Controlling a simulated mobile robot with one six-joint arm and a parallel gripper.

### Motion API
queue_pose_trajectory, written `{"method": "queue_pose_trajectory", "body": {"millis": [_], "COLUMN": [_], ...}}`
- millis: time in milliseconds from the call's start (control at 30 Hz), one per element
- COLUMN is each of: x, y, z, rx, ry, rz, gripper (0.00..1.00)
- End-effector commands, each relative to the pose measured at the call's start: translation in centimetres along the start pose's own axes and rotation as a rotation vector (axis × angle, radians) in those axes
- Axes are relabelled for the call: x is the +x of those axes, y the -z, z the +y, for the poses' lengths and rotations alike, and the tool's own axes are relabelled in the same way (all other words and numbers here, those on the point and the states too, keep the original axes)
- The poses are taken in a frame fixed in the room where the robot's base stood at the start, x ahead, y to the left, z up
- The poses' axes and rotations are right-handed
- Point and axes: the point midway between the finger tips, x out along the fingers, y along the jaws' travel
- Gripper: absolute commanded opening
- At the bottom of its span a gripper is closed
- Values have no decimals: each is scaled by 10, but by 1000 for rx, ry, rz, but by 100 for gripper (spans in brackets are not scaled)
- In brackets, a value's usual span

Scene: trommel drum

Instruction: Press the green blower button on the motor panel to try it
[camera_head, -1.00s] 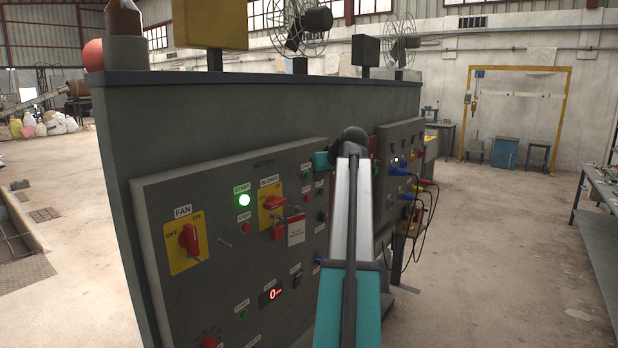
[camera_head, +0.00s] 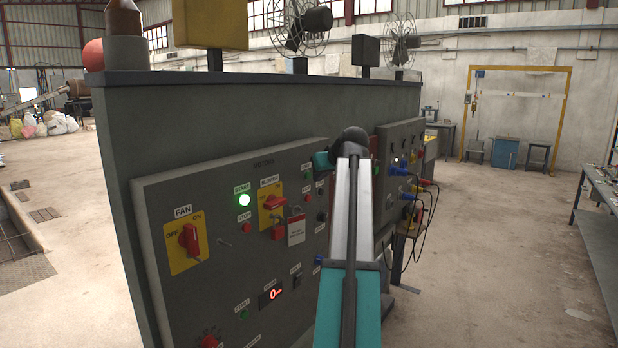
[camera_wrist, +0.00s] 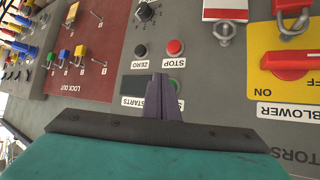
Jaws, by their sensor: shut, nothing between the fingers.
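The motor panel (camera_head: 200,290) shows in the head view. Its blower switch (camera_head: 272,203) has a red handle on a yellow plate, and it also shows in the wrist view (camera_wrist: 290,65). A small green button (camera_head: 307,175) is right of that switch, with a red stop button (camera_head: 308,198) below it; the stop button also shows in the wrist view (camera_wrist: 175,47). My gripper (camera_wrist: 167,80) is shut and empty, its tips over the start area beside the blower plate. The fingers hide the green button in the wrist view, so I cannot tell whether they touch it.
A lit green fan start button (camera_head: 244,199) and the fan switch (camera_head: 189,240) are farther left. A lock-out board (camera_wrist: 85,50) is left in the wrist view. Open floor lies right of the cabinet.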

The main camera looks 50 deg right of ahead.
Motion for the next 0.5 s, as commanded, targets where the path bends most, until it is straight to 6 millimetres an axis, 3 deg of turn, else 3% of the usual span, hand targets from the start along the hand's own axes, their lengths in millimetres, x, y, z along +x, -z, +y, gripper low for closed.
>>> {"method": "queue_pose_trajectory", "body": {"millis": [500], "x": [3], "y": [2], "z": [-2], "rx": [0], "ry": [1], "rz": [0], "gripper": [0]}}
